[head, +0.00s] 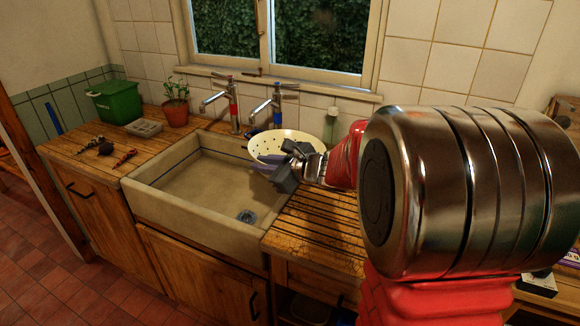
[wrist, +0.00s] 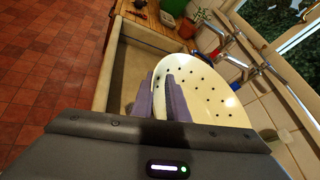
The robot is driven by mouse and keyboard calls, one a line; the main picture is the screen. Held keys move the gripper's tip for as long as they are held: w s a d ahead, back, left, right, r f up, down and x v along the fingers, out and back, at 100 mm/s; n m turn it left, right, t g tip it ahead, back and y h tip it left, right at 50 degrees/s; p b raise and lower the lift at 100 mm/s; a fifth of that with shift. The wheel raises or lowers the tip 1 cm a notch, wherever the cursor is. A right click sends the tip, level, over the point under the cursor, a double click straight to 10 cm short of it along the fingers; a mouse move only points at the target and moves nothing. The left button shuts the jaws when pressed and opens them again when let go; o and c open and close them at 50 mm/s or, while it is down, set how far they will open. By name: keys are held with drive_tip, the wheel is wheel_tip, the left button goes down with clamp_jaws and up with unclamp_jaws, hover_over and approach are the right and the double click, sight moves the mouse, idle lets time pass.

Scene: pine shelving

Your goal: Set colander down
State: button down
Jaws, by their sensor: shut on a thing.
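The cream colander (head: 288,141) with dark holes is in my gripper (head: 270,172), above the right end of the sink near the taps. In the wrist view the colander (wrist: 205,88) lies beyond and to the right of my gripper's purple fingers (wrist: 165,98). The fingers are shut on its near side, though the exact grip on the rim is partly hidden. The colander is tilted in the wrist view. Whether its underside touches anything is hidden.
The stone sink (head: 190,190) is empty, with a drain at its right. Two taps (head: 235,105) rise behind it. The grooved wooden drainboard (head: 320,222) right of the sink has bare room. A green bin (head: 115,101), potted plant (head: 175,103) and small tools (head: 106,147) stand left.

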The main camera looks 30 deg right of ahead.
drive_tip(key=w+a+f, duration=0.1)
drive_tip(key=w+a, duration=0.2)
drive_tip(key=a, duration=0.8)
drive_tip(key=shift+f, duration=0.25)
